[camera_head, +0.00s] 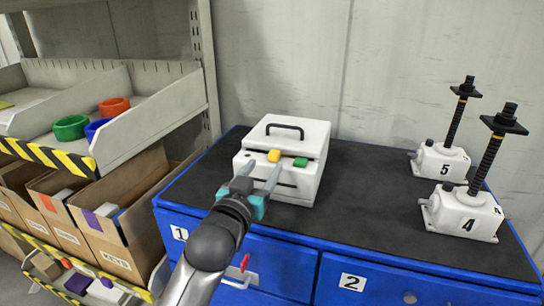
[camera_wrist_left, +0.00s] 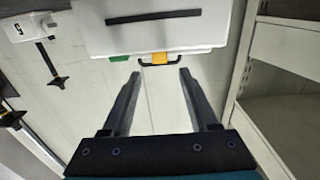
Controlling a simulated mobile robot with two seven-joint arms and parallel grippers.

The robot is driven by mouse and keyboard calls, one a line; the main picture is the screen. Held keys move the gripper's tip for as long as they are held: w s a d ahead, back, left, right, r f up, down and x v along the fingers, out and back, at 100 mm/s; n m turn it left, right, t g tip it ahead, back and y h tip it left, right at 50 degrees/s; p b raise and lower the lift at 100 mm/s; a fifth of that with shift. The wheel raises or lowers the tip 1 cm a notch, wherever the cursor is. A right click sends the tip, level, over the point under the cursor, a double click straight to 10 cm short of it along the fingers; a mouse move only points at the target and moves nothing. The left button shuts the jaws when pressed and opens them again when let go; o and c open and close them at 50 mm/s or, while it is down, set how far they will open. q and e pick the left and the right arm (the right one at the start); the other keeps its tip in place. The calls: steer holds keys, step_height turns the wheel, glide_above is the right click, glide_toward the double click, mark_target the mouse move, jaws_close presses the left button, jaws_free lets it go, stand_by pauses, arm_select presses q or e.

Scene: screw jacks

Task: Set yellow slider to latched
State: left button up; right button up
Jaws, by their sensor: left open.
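The yellow slider (camera_head: 274,156) sits on the front top edge of a white box (camera_head: 316,142) with a black handle. A green slider (camera_head: 301,162) is just to its right. In the left wrist view the yellow slider (camera_wrist_left: 158,58) shows between and beyond my open fingers, with the green slider (camera_wrist_left: 120,58) to its left and the white box (camera_wrist_left: 95,40) around them. My left gripper (camera_head: 259,177) is open and empty, close in front of the box, its fingers pointing toward the yellow slider. The fingers look apart from the slider. My right gripper is not in view.
The box stands on the black top (camera_head: 385,190) of a blue cabinet. Screw jacks numbered 5 (camera_head: 441,162) and 4 (camera_head: 462,213) stand at the right. A shelf (camera_head: 130,100) with bins and coloured rings is at the left. The worktop between box and jacks is clear.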

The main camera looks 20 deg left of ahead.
mark_target(272, 156)
arm_select(q)
steer(key=w, duration=0.6)
steer(key=shift+w+d, duration=0.15)
steer(key=shift+w, duration=0.1)
jaws_close()
stand_by(0.3)
stand_by(0.9)
